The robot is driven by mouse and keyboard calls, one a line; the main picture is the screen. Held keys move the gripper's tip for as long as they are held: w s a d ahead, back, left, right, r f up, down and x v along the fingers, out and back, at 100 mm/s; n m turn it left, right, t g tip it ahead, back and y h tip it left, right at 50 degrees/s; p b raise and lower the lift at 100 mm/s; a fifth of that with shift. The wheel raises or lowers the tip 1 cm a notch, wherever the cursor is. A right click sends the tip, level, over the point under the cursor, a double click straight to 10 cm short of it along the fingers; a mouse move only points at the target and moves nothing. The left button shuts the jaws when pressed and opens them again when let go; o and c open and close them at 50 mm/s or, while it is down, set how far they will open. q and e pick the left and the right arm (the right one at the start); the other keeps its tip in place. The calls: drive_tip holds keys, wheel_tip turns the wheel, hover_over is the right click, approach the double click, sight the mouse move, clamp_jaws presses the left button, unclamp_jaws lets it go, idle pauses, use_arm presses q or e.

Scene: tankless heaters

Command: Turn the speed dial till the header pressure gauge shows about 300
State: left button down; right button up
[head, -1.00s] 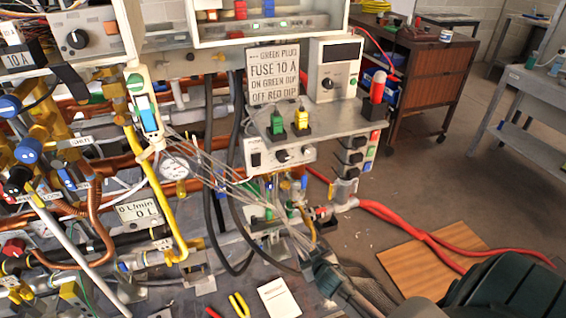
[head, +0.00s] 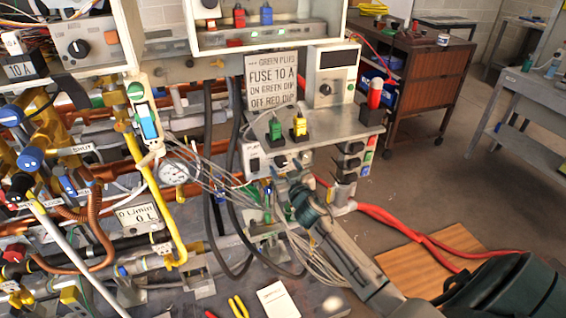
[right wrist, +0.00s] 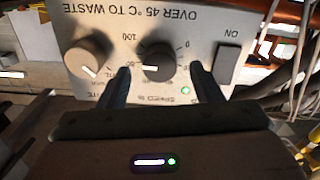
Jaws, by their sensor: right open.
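The control box (head: 255,161) hangs under the grey shelf, with a speed dial (right wrist: 157,62) on its face. In the right wrist view the dial is a dark knob with a white pointer line, above the upside-down word SPEED. My right gripper (right wrist: 160,72) is open, with one finger on each side of the dial; contact is not clear. In the head view my right gripper (head: 287,168) partly covers the box's right half. A round white gauge (head: 174,172) stands left of the box; its reading is too small to tell. My left gripper is not in view.
A second, paler knob (right wrist: 88,60) sits beside the dial, and an ON switch (right wrist: 227,62) on its other side. A green lamp (right wrist: 185,90) is lit. Loose grey wires (head: 215,182) hang near the box. Green and yellow plugs (head: 300,127) stand on the shelf above.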

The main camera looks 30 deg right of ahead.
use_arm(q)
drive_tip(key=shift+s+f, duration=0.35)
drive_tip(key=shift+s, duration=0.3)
use_arm(e)
drive_tip(key=shift+x, duration=1.15)
drive_tip(key=c, duration=1)
drive_tip(key=shift+n, duration=0.4)
drive_tip(key=o, duration=1)
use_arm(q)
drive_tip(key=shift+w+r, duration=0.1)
use_arm(e)
drive_tip(key=shift+s, duration=0.1)
